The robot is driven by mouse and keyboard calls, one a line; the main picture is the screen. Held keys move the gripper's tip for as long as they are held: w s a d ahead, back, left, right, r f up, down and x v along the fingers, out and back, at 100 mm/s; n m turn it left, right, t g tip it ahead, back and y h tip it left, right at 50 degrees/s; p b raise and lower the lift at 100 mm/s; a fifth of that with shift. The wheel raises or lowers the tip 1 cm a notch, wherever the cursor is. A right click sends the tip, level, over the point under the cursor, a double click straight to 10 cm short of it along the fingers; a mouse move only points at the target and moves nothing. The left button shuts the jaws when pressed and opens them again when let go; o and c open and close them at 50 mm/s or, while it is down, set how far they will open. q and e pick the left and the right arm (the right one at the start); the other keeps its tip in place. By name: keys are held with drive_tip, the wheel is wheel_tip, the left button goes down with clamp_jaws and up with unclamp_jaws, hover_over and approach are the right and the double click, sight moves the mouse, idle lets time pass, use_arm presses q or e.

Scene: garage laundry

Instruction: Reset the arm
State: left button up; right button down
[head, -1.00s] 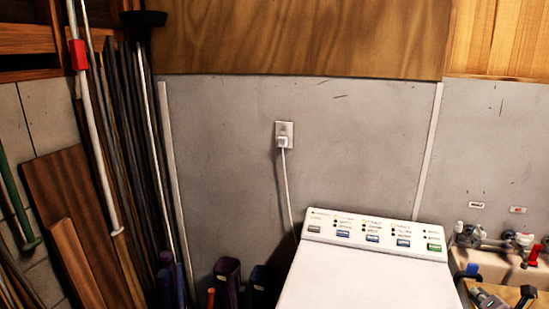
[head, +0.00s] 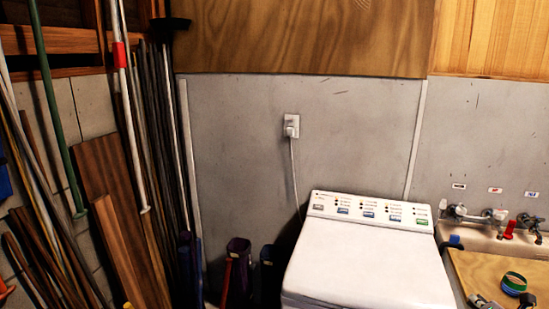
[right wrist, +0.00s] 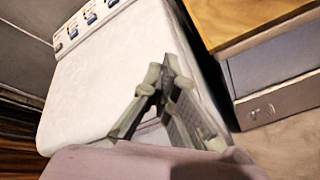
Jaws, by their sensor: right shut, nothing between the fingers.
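My right gripper (right wrist: 163,74) shows in the right wrist view with its grey fingers closed together and nothing between them. Behind it lies the white top of the washing machine (right wrist: 100,85); I cannot tell the gap between them. In the head view, small grey and dark parts at the bottom right edge may belong to this gripper, but they are too cut off to be sure. My left gripper is in neither view.
The washing machine (head: 365,262) stands against the grey wall, its plug in the wall outlet (head: 291,127). A sink with taps (head: 478,215) and a wooden board (head: 470,272) lie to its right. Boards and poles (head: 120,200) lean at the left. A wooden-topped cabinet (right wrist: 245,20) shows in the wrist view.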

drive_tip(key=s+a+f+m+g+b, duration=0.15)
drive_tip(key=s+a+f+m, duration=0.35)
drive_tip(key=f, duration=0.8)
drive_tip(key=s+f+m+g+b, duration=0.1)
drive_tip(key=s+f+m+g, duration=0.2)
drive_tip(key=s+f, duration=0.75)
drive_tip(key=s+a+f+m+g+b, duration=0.2)
drive_tip(key=s+a+f+m, duration=0.15)
drive_tip(key=f, duration=1.25)
use_arm(q)
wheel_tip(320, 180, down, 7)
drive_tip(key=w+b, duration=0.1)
drive_tip(key=b, duration=0.1)
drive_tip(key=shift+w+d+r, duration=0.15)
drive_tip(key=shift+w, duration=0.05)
use_arm(e)
drive_tip(key=s+a+f+m+g+y, duration=0.1)
drive_tip(key=s+a+f+m, duration=0.2)
drive_tip(key=s+a+f, duration=0.3)
drive_tip(key=s+a+f+m+g+y, duration=0.1)
drive_tip(key=s+a+f, duration=0.5)
drive_tip(key=s, duration=1)
drive_tip(key=s+a+f+m+g+y, duration=0.1)
drive_tip(key=s+a+f+m+g, duration=0.2)
drive_tip(key=s+a+f+m, duration=0.3)
drive_tip(key=s+a, duration=0.3)
drive_tip(key=s, duration=0.2)
drive_tip(key=shift+f, duration=0.25)
drive_tip(key=shift+a+g, duration=0.1)
drive_tip(key=shift+g, duration=0.15)
